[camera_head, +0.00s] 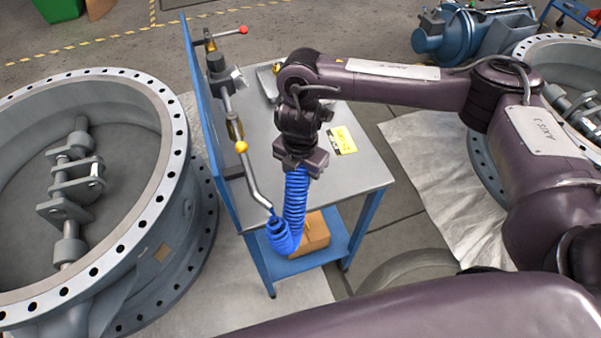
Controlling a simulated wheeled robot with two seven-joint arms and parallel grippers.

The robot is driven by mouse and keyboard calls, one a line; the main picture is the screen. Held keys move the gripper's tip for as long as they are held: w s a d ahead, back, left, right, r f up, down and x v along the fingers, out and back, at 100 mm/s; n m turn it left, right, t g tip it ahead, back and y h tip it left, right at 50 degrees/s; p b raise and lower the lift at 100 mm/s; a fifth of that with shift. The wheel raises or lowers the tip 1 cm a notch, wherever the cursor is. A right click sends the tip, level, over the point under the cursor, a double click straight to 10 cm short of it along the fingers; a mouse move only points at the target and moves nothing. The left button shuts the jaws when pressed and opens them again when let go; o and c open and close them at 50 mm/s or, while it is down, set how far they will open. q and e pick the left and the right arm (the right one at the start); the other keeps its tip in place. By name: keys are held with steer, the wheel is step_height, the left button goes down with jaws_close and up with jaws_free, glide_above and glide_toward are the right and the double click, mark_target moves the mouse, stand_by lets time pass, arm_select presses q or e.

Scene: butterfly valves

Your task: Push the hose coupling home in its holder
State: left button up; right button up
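A blue coiled hose (295,204) hangs in a loop at the front edge of the workbench. One end meets a bent grey pipe (256,186) with a yellow ball at its top. The other end rises to my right gripper (302,161), which points down over the bench. The gripper appears shut on that end; the coupling itself is hidden between the fingers. I cannot make out the holder for certain; my gripper and wrist cover part of the bench. My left gripper is out of view.
A blue upright panel (205,125) edges the workbench (352,180) on the left, with a red-ended lever (226,34) above it. A yellow label (342,140) lies on the bench. Large flanged valve bodies (150,230) stand left and right. A cardboard box (314,234) sits below.

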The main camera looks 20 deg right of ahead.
steer(key=shift+f+b, duration=0.3)
steer(key=shift+f, duration=0.45)
stand_by(1.2)
steer(key=o, duration=1.5)
steer(key=shift+c, duration=0.2)
steer(key=shift+r, duration=0.1)
steer(key=shift+r+p, duration=3.75)
steer(key=shift+p, duration=0.15)
steer(key=shift+s+f, duration=0.1)
steer(key=shift+f, duration=0.05)
